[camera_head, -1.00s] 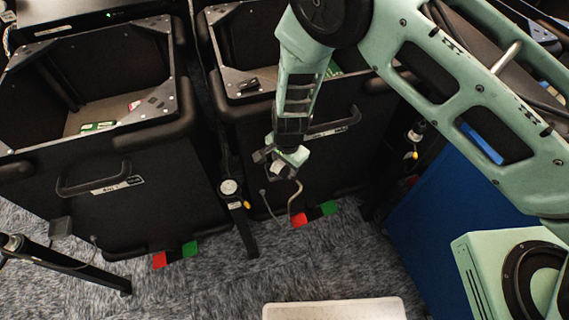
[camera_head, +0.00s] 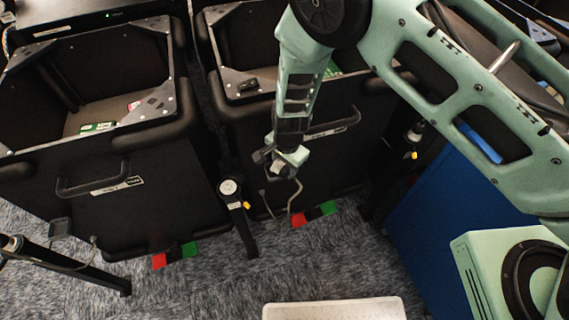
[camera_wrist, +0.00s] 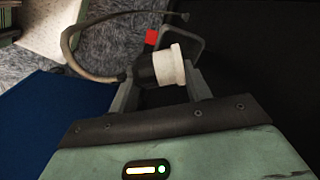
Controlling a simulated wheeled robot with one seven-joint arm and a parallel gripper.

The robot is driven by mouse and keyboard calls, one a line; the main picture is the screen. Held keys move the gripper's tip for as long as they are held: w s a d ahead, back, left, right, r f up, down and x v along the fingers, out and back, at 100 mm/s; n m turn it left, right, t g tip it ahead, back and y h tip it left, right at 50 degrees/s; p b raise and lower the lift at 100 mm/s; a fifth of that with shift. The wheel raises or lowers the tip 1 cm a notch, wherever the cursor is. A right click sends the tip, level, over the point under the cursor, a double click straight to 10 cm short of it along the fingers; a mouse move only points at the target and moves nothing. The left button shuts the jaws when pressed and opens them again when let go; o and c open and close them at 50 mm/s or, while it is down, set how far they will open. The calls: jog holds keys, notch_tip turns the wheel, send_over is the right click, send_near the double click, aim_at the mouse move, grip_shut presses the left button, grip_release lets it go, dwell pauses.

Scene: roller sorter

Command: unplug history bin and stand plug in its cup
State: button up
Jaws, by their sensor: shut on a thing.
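My gripper (camera_head: 279,163) is low in front of the middle black bin (camera_head: 290,148). In the wrist view its two fingers (camera_wrist: 160,88) are shut on the plug (camera_wrist: 168,67), a dark body with a wide white ring. A grey cable (camera_wrist: 73,42) curves away from the plug and hangs below my gripper in the head view. A grey bracket (camera_wrist: 190,28) is just beyond the plug; I cannot tell whether they touch. A dark post left of my gripper carries a round pale-topped cup (camera_head: 230,187). The bin labels are too small to read.
Another black bin (camera_head: 95,195) stands at left, with a dark post (camera_head: 70,267) before it. A blue panel (camera_head: 430,225) stands at right. Red and green floor markers lie before the bins. A pale slab (camera_head: 333,311) is at the bottom. Grey carpet between is open.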

jog(key=shift+r, duration=0.2)
jog(key=shift+a, duration=0.1)
jog(key=shift+s+a, duration=0.85)
jog(key=shift+a, duration=1.45)
jog(key=shift+s+a, duration=0.9)
jog(key=shift+a, duration=1.4)
jog(key=shift+s+a, duration=0.85)
jog(key=shift+a, duration=1.45)
jog(key=shift+b, duration=0.35)
jog(key=o, duration=1.5)
jog(key=shift+c, duration=0.2)
